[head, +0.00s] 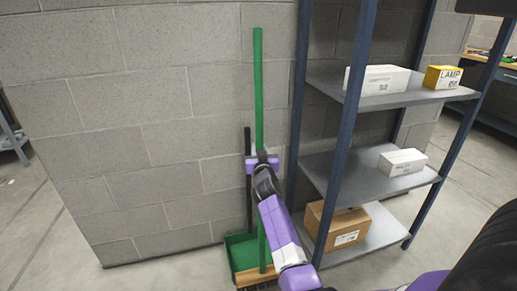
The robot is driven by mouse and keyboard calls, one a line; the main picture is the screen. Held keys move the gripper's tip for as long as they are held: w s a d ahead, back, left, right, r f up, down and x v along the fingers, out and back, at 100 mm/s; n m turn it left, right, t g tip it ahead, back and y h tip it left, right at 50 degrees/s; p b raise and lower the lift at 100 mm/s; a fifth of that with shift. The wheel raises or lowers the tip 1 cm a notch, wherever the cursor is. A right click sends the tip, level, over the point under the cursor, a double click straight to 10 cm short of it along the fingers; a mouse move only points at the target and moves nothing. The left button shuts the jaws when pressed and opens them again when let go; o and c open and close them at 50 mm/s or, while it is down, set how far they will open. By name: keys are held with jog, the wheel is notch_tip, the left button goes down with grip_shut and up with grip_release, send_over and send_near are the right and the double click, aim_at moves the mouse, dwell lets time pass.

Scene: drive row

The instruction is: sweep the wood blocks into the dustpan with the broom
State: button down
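The broom has a long green handle (258,90) that stands upright in front of the block wall. A green dustpan (242,252) with an upright black handle (248,198) is beside and behind the broom's lower end. My gripper (262,158) is at the broom handle at about mid-height, its purple parts on both sides of it. I cannot tell whether the fingers press on the handle. No wood blocks show in this view.
A shelf rack (348,120) with dark blue posts stands close on the right. It holds white boxes (378,80), a yellow lamp box (444,77) and a brown carton (335,226). A workbench (497,62) is at the far right.

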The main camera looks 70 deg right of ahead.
jog(key=shift+s+a+r+p, duration=0.15)
jog(key=shift+r+p, duration=0.2)
jog(key=shift+r, duration=0.15)
jog(key=shift+s+a+r+p, duration=0.15)
jog(key=shift+r+p, duration=0.15)
jog(key=shift+r, duration=0.2)
jog(key=s+a+r, duration=0.3)
jog(key=s+a, duration=0.8)
jog(key=a, duration=0.2)
jog(key=shift+s+a, duration=0.35)
jog(key=shift+a, duration=0.05)
jog(key=shift+f, duration=0.1)
dwell(0.9)
